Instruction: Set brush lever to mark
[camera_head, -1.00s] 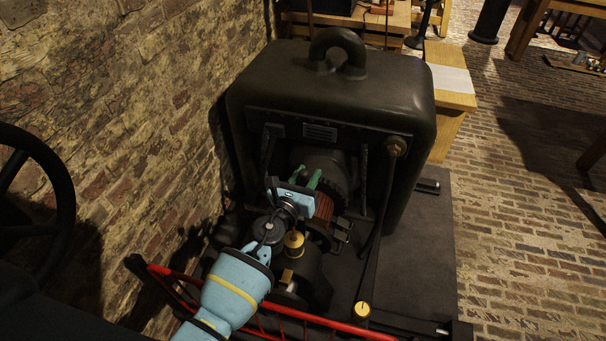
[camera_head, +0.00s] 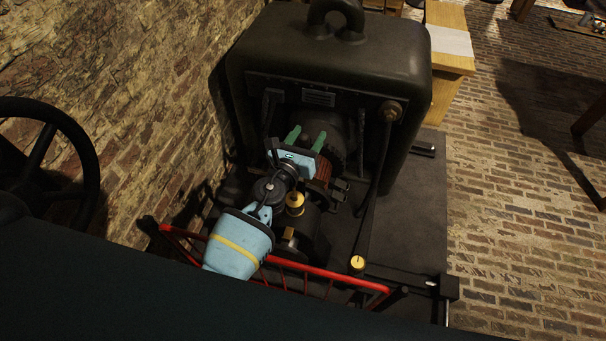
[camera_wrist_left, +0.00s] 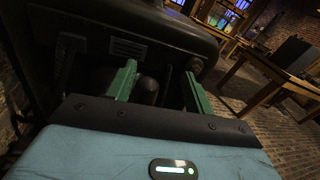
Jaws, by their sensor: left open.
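The dark machine (camera_head: 345,55) has a generator with a dark rounded end and reddish windings (camera_head: 318,170) at its front. My left gripper (camera_head: 307,136) is open in front of it, its two green fingers pointing at the machine's face. In the left wrist view the fingers (camera_wrist_left: 158,72) stand apart with a dark rounded part (camera_wrist_left: 147,90) beyond the gap. Nothing is clearly held. A thin dark rod with a brass knob (camera_head: 358,263) stands right of the gripper, apart from it. I cannot tell which part is the brush lever, and no mark is legible. My right gripper is out of view.
A red rail (camera_head: 330,272) crosses in front, below my left arm. A brass cup (camera_head: 295,204) sits close beside my wrist. A brick wall (camera_head: 170,90) and black handwheel (camera_head: 85,145) are at left.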

